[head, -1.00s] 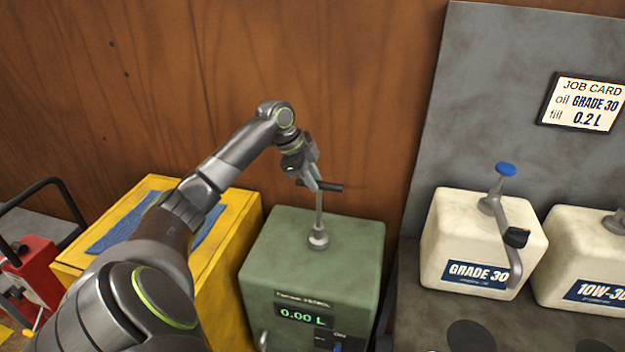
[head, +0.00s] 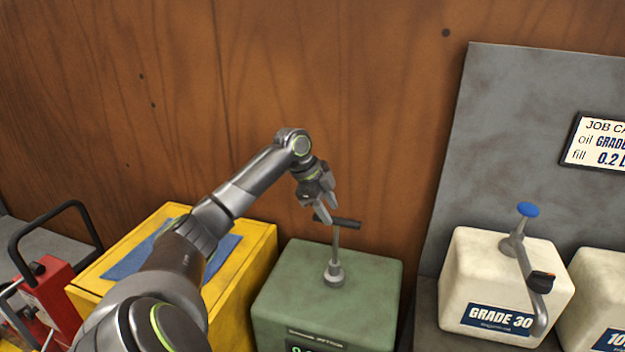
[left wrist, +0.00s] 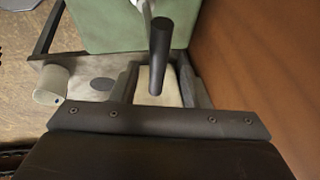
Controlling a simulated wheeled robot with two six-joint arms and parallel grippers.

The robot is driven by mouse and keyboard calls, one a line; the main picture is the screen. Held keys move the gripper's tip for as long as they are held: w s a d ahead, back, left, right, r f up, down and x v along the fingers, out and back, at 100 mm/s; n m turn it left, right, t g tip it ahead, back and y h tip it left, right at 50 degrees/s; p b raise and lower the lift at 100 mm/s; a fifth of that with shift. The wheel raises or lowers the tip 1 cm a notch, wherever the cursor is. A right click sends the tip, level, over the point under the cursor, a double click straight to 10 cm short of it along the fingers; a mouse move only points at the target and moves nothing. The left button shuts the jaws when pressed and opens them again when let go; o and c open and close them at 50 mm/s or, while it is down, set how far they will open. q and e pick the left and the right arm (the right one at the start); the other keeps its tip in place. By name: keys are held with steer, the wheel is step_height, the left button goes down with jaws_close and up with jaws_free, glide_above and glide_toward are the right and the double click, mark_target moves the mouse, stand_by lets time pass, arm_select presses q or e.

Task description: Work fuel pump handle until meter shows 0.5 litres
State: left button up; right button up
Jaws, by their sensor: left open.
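The green fuel pump (head: 325,290) stands below the wooden wall. A thin upright rod rises from its top and carries a black crossbar handle (head: 345,224). Only the top edge of the meter display (head: 303,348) shows at the bottom of the head view, so its reading cannot be made out. My left gripper (head: 327,207) is open, right at the left end of the handle. In the left wrist view the handle (left wrist: 160,50) lies in line with the gap between my open fingers (left wrist: 158,80); contact cannot be told. My right gripper is out of view.
A yellow cabinet (head: 255,245) with a blue cloth stands left of the pump, close under my left arm. A red item (head: 52,285) with a black bar is farther left. White oil containers (head: 500,275) with cranks stand on the right by a grey panel (head: 520,130).

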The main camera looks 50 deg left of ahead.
arm_select(q)
steer(key=b+v, duration=0.3)
steer(key=v, duration=1.3)
steer(key=shift+b, duration=0.4)
steer(key=shift+s+d, duration=0.1)
